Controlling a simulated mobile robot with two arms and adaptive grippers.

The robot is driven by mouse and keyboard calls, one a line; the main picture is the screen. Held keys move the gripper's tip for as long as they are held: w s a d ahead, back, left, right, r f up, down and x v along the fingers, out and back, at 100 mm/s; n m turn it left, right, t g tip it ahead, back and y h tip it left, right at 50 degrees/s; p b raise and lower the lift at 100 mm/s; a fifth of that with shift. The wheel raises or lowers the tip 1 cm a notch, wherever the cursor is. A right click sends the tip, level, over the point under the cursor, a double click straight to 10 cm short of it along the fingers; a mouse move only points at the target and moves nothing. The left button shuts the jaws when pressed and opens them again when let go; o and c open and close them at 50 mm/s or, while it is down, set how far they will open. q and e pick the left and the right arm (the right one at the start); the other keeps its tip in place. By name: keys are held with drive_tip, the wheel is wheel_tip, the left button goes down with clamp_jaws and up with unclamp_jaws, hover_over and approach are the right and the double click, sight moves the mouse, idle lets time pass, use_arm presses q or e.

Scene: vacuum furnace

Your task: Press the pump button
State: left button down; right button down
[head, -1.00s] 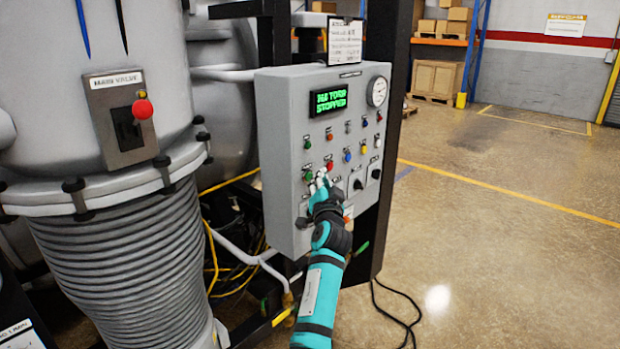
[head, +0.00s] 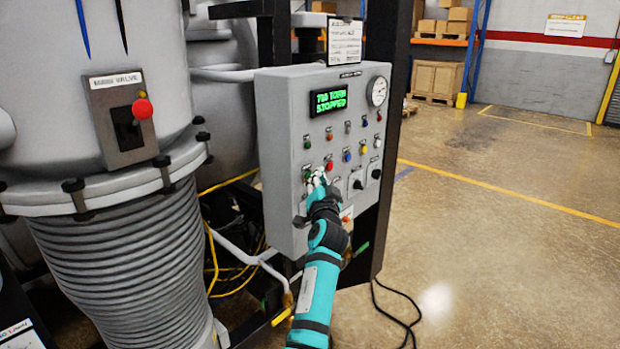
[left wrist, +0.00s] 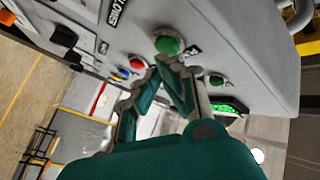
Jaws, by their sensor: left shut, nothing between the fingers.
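The grey control panel (head: 275,150) stands upright in the head view, with rows of coloured buttons and knobs. Its green display (head: 329,100) shows a line ending in STOPPED. A green button (head: 307,175) sits on its lower left, beside a red button (head: 329,166). I cannot read which label names the pump. My left gripper (head: 317,180) is shut and empty, its tips close to this green button. The left wrist view shows a large green button (left wrist: 168,42) just beyond the fingertips (left wrist: 162,64); I cannot tell whether they touch. My right gripper is out of view.
Left of the panel, a main valve box (head: 120,120) with a red button is mounted on the grey vessel (head: 45,70). Pipes and yellow cables run below. A black cable (head: 405,325) lies on the floor. The floor to the right is open.

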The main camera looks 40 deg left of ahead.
use_arm(q)
drive_tip(key=shift+a, duration=0.45)
idle(0.3)
drive_tip(key=shift+d, duration=0.1)
drive_tip(key=shift+d+b, duration=0.35)
drive_tip(key=shift+d, duration=0.4)
drive_tip(key=shift+f, duration=0.1)
drive_tip(key=d, duration=0.1)
drive_tip(key=d+b, duration=0.1)
drive_tip(key=d, duration=0.1)
drive_tip(key=d+b, duration=0.1)
drive_tip(key=d, duration=0.1)
drive_tip(key=shift+s, duration=0.25)
idle(0.7)
